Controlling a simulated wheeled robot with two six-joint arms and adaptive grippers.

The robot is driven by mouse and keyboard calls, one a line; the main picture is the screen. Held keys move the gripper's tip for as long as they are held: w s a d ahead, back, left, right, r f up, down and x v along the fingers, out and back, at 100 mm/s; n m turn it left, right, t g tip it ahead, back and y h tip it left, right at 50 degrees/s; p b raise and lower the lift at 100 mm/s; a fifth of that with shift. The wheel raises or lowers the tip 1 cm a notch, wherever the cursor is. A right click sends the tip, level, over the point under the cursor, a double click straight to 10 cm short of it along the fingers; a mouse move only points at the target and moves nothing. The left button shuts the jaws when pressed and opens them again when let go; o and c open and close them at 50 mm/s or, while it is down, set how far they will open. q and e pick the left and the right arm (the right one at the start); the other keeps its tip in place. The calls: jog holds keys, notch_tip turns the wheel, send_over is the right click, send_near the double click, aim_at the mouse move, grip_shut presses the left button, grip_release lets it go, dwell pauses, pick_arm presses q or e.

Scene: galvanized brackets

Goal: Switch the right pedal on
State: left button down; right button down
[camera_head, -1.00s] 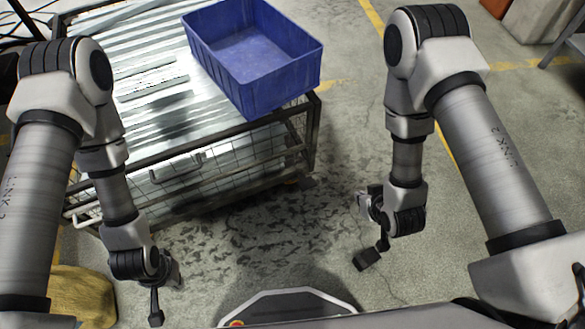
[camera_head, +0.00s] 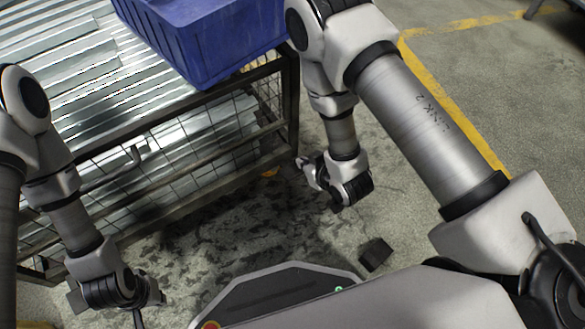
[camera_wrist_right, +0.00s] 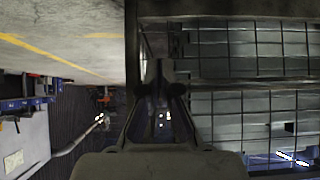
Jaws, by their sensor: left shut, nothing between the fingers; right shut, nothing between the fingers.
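A wire-sided metal cart (camera_head: 180,150) stands in front of me. A small orange-yellow part (camera_head: 270,172) shows low beneath its right end. It may be the right pedal, but it is too small to tell, and so is its state. My right gripper (camera_wrist_right: 158,68) is shut and empty, in front of the cart's mesh side in the right wrist view. In the head view, my right gripper (camera_head: 310,172) is partly hidden by its wrist, right of the cart's corner. My left gripper (camera_head: 137,318) is shut and empty at the bottom left edge, its tips cut off.
A blue crate (camera_head: 205,45) sits on the corrugated metal sheets (camera_head: 75,65) on the cart. A dark block (camera_head: 375,254) shows against the floor below my right wrist. The floor right of the cart is open, with a yellow line (camera_head: 455,110).

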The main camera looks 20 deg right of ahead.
jog(key=b, duration=0.5)
send_over(293, 172)
jog(key=w, duration=0.1)
jog(key=f, duration=0.7)
jog(key=shift+w+a, duration=0.2)
jog(key=f+b, duration=0.1)
jog(key=s+f+b, duration=0.1)
jog(key=f, duration=0.1)
jog(key=shift+d+f, duration=0.1)
jog(key=shift+d, duration=0.05)
jog(key=shift+s+f+b, duration=0.1)
jog(key=shift+b, duration=0.2)
